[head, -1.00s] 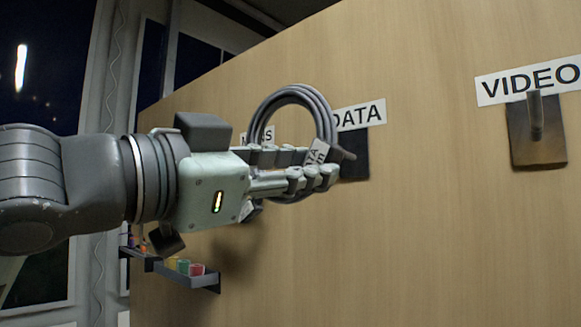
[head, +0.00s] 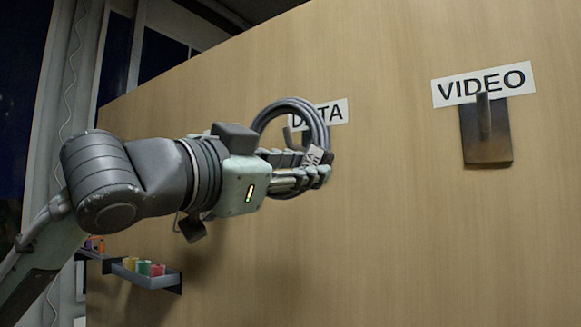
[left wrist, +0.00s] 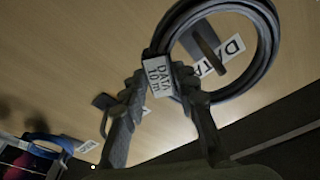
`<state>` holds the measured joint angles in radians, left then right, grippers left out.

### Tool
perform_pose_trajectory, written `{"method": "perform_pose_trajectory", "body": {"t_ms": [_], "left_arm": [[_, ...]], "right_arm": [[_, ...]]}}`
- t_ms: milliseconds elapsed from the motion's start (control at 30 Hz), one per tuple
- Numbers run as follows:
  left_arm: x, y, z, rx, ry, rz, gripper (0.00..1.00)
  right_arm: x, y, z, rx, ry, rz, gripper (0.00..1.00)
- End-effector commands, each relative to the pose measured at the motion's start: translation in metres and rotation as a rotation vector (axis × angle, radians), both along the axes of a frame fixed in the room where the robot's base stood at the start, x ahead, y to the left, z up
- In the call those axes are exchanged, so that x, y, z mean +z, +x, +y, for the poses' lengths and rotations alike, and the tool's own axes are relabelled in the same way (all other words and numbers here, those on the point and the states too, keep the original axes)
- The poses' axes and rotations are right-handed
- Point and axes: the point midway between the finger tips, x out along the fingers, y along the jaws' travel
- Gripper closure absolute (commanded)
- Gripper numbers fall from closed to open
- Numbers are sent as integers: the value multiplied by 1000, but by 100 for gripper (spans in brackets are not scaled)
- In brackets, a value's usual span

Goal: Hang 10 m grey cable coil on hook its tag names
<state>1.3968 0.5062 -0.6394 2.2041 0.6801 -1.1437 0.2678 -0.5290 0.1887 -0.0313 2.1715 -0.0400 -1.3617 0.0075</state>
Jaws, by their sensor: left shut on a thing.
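My left gripper (head: 312,176) is shut on the grey cable coil (head: 321,122) at its lower part and holds it upright before the wooden wall. The coil's white tag (head: 313,156) hangs at the fingers. In the left wrist view the tag (left wrist: 160,76) reads DATA and 10 M, and the coil (left wrist: 268,62) stands as a ring above the fingers. The DATA label (head: 330,112) is just behind the coil. The DATA hook (left wrist: 208,48) shows through the ring's opening; I cannot tell whether its tip is inside the ring. My right gripper is not in view.
The VIDEO hook (head: 484,115) on its dark plate is to the right, empty, under the VIDEO label (head: 503,80). A small grey shelf (head: 150,280) with coloured cups is low on the left. A blue coil (left wrist: 48,138) shows in the left wrist view. The wall between the hooks is clear.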

Motion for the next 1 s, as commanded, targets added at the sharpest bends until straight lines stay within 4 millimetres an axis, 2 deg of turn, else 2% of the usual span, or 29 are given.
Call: {"method": "perform_pose_trajectory", "body": {"t_ms": [467, 733, 1000], "left_arm": [[2, 30, -22, 0, -1, -4, 100], [-1, 46, -34, 0, -1, -4, 100], [-17, 45, -33, 0, -1, -4, 100]], "right_arm": [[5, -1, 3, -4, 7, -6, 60], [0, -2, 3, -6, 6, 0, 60], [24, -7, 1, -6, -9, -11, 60]]}}
